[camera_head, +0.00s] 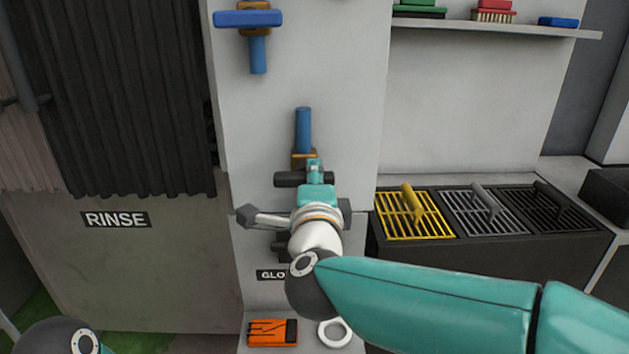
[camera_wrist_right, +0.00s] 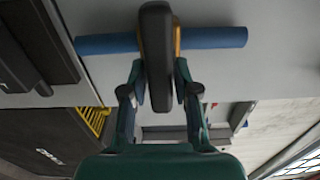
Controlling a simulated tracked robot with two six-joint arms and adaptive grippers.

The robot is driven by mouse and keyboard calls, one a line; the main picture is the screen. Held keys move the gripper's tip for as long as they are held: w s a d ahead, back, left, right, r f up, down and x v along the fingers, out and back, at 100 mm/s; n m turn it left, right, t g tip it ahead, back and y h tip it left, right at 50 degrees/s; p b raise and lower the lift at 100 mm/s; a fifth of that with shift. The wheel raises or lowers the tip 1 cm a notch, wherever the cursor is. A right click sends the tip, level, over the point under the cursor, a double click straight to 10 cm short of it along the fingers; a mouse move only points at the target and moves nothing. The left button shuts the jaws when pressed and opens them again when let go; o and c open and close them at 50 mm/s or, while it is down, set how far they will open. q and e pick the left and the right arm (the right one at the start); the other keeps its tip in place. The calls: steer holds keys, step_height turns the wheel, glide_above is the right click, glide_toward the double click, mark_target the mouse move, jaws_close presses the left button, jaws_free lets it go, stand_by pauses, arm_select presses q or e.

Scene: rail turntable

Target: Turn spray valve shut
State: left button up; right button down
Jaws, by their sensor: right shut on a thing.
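The lower wall valve has a dark bar handle (camera_head: 288,180), a brass-coloured body (camera_head: 303,155) and a blue pipe (camera_head: 303,128). The handle lies crosswise to the pipe. My right gripper (camera_head: 315,172) is at this handle and hides part of it in the head view. In the right wrist view, the gripper (camera_wrist_right: 160,92) has a finger on each side of the dark handle (camera_wrist_right: 155,50) and is shut on it. The blue pipe (camera_wrist_right: 215,38) runs behind it. My left gripper is out of view.
A second valve with a blue handle (camera_head: 248,18) is above on the wall. Grates (camera_head: 416,216) lie to the right; brushes stand on the shelf (camera_head: 500,28). A dark curtain (camera_head: 110,100) hangs left.

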steer(key=shift+a+f, duration=0.1)
steer(key=shift+f, duration=0.2)
steer(key=c, duration=1)
jaws_free()
steer(key=shift+r, duration=0.1)
steer(key=s, duration=1.2)
